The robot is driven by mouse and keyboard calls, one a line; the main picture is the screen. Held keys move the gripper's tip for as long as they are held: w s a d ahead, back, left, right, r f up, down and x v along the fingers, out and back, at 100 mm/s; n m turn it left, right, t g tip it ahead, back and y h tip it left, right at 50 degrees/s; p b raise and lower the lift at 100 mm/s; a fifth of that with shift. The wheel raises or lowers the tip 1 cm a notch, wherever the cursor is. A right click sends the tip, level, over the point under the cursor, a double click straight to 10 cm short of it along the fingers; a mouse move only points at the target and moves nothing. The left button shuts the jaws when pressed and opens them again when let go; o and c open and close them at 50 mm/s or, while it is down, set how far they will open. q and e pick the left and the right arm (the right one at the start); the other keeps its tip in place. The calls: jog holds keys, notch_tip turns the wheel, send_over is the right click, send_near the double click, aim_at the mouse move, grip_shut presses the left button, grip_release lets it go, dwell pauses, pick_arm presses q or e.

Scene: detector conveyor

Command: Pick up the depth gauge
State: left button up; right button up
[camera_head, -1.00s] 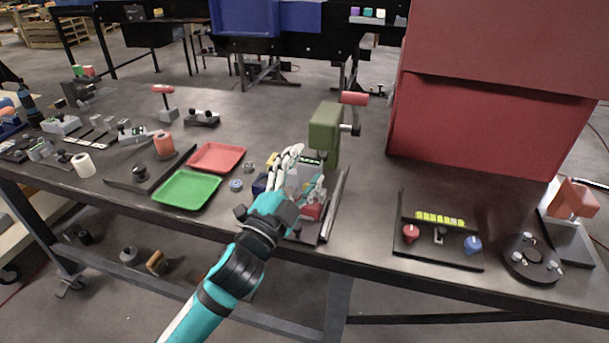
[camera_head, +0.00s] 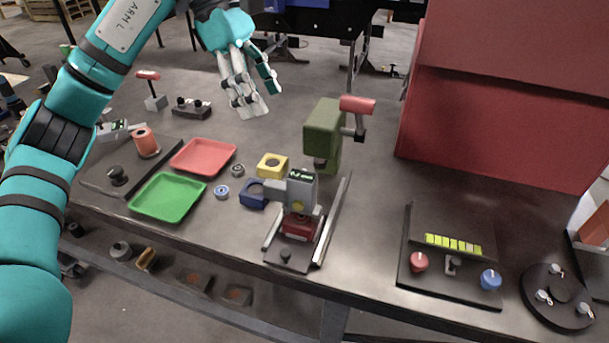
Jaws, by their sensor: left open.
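A grey device with a small green display, which looks like the depth gauge (camera_head: 301,190), stands upright over a red block (camera_head: 299,226) in a dark railed fixture (camera_head: 287,259) near the table's front edge. My left gripper (camera_head: 262,95) is open and empty, raised above the back of the table. It is up and to the left of the gauge, clearly apart from it, with its fingers pointing down. My right gripper is not in view.
A green press (camera_head: 323,135) with a red handle stands behind the fixture. A blue ring block (camera_head: 252,195) and yellow block (camera_head: 271,165) sit left of the gauge. Green (camera_head: 167,197) and red (camera_head: 203,155) trays lie further left. A large red box (camera_head: 500,130) blocks the back right.

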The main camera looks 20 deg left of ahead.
pick_arm(q)
send_near(295, 174)
jog(key=shift+y, duration=0.3)
jog(key=x, duration=0.1)
jog(key=p+x, duration=0.1)
jog(key=x, duration=0.2)
jog(key=shift+s+d, duration=0.35)
jog(key=shift+d+f+p, duration=0.1)
jog(key=shift+f+p, duration=0.2)
jog(key=shift+p, duration=0.15)
jog(key=x, duration=0.1)
jog(key=p+x, duration=0.1)
jog(key=x, duration=0.1)
jog(key=shift+w+f+p, duration=0.3)
jog(key=shift+w+f, duration=0.05)
jog(key=shift+f, duration=0.05)
jog(key=shift+d+f, duration=0.15)
jog(key=shift+f, duration=0.15)
jog(key=shift+d+f, duration=0.1)
grip_shut()
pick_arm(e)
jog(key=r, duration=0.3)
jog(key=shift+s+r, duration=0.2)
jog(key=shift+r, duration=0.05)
